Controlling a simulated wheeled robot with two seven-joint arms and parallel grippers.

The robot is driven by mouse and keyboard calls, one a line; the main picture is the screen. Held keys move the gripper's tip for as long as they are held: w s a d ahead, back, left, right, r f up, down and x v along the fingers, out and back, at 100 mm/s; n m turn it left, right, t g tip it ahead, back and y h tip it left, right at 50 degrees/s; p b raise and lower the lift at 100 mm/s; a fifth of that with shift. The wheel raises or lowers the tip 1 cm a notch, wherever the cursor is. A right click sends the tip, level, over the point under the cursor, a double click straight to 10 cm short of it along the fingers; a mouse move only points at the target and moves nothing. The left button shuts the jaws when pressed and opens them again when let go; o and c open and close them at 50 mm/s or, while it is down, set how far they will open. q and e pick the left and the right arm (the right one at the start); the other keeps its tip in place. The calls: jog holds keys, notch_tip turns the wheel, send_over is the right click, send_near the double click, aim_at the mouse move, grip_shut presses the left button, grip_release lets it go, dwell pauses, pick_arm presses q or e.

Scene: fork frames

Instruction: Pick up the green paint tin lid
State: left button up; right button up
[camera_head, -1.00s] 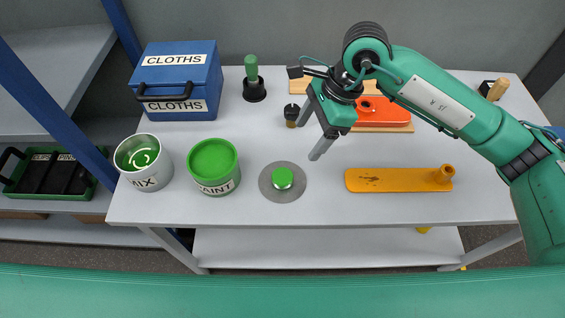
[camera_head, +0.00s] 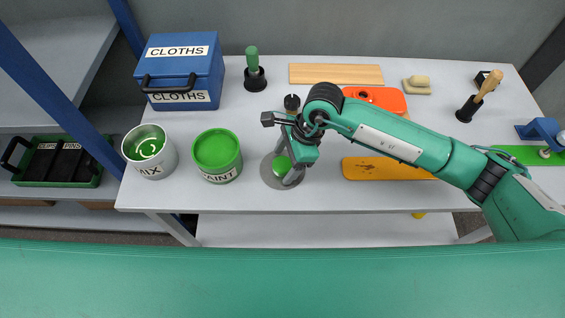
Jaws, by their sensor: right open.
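The lid is a flat grey disc (camera_head: 269,178) with a round green knob (camera_head: 281,164), lying on the grey table. My right gripper (camera_head: 287,163) is open and low over the disc, its grey fingers right at the knob. The arm and fingers hide part of the disc. I cannot tell whether a finger touches the knob. The green PAINT tin (camera_head: 217,155) stands upright to the left of the disc. My left gripper is not in view.
The MIX tin (camera_head: 149,152) stands left of the PAINT tin. A dark knobbed item (camera_head: 292,103) is close behind my gripper. An orange board (camera_head: 385,169) lies to the right under my arm. A blue CLOTHS box (camera_head: 181,73) stands at the back left.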

jog(key=shift+f, duration=0.15)
jog(key=shift+c, duration=0.2)
jog(key=c, duration=1)
jog(key=shift+r, duration=0.2)
jog(key=shift+c, duration=0.2)
